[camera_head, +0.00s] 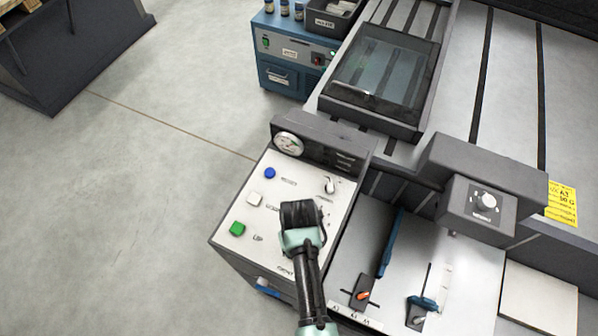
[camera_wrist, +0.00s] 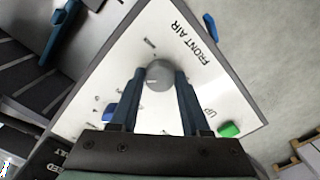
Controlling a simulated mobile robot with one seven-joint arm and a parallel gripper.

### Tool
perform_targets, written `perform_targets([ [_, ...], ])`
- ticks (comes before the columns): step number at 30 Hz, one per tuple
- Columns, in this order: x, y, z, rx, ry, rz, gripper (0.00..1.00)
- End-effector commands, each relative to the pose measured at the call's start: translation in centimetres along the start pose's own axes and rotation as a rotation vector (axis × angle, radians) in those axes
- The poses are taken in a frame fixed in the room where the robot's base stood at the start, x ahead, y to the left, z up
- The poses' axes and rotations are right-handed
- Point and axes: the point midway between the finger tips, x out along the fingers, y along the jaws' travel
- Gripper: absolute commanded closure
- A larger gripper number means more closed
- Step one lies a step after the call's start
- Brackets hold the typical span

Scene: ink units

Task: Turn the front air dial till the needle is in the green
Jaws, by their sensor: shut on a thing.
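The front air dial (camera_wrist: 158,76) is a round grey knob on the white control panel (camera_wrist: 205,92), beside the printed words FRONT AIR in the wrist view. My gripper (camera_wrist: 160,80) has one finger on each side of the knob and is shut on it. In the head view, my gripper (camera_head: 302,214) covers the dial, which is hidden there. The round pressure gauge (camera_head: 288,144) stands at the panel's back left corner. It has a pale face with some green; its needle is too small to read surely.
A blue button (camera_head: 270,173), a white button (camera_head: 254,199) and a green button (camera_head: 238,229) line the panel's left side. A second knob (camera_head: 330,185) sits behind my gripper.

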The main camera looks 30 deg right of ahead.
Motion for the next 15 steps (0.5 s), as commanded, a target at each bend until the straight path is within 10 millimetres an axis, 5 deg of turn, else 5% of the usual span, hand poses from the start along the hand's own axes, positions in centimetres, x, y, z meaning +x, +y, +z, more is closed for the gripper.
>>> perform_targets([
  [4,-0.06,0.0,-0.12,0.002,0.003,0.0,1.0],
  [5,-0.07,0.0,-0.12,0.002,0.003,0.0,0.48],
  [9,-0.05,0.0,-0.1,0.003,0.003,0.0,0.24],
  [15,-0.02,0.0,-0.06,0.003,0.002,0.0,0.24],
])
